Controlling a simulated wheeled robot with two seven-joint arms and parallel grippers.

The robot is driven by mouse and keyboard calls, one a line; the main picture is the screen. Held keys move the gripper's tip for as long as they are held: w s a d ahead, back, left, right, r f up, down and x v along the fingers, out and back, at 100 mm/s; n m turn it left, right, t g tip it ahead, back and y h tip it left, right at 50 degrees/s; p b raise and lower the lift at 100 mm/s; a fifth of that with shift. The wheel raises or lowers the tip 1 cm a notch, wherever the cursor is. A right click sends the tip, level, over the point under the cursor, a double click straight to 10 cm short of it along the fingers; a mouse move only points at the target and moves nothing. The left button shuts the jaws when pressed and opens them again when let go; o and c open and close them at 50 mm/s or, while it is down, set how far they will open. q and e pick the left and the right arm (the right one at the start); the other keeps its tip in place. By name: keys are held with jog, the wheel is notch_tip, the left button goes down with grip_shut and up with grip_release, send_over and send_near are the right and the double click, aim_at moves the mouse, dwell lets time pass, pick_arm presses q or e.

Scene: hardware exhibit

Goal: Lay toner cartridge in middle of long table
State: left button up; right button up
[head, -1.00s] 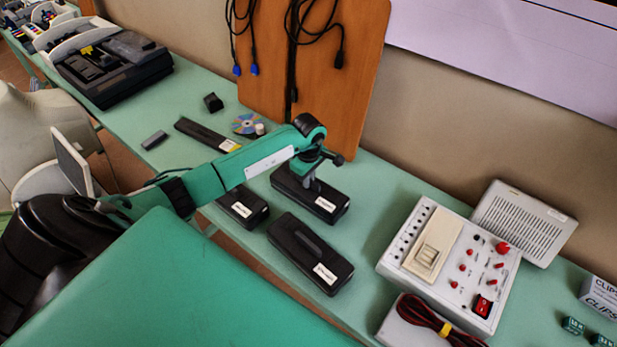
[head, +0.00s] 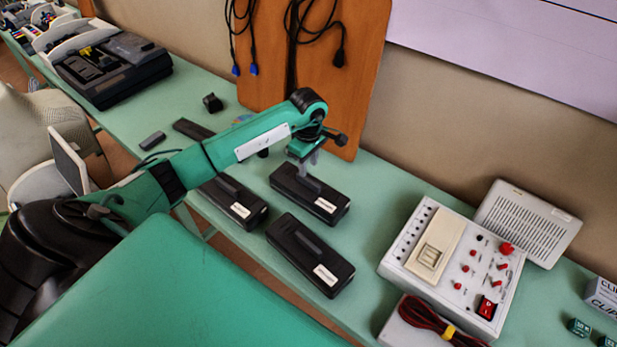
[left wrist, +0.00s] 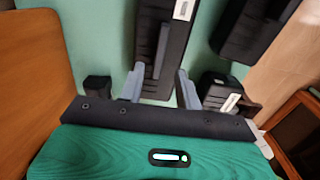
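Three black toner cartridges with white labels lie on the long green table (head: 385,205). The far one (head: 325,206) lies under my left gripper (head: 306,160). A near one (head: 310,255) lies closer to the table's front edge, and another (head: 240,208) lies to the left, partly behind my arm. In the left wrist view the gripper (left wrist: 160,88) has its two fingers spread apart. A black cartridge with a raised grip (left wrist: 175,55) shows beyond and between them. The fingertips are just above the far cartridge; whether they touch it is unclear. My right gripper is not in view.
A white control box (head: 455,265) with red knobs and a grey speaker-like box (head: 525,222) stand to the right. A wooden board (head: 345,75) with hanging cables leans behind. A black printer-like device (head: 115,68) is at far left. Table between cartridges and control box is clear.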

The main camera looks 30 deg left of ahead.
pick_arm(q)
notch_tip(320, 180, up, 5)
jog(key=shift+r+b, duration=0.1)
jog(key=shift+b, duration=0.4)
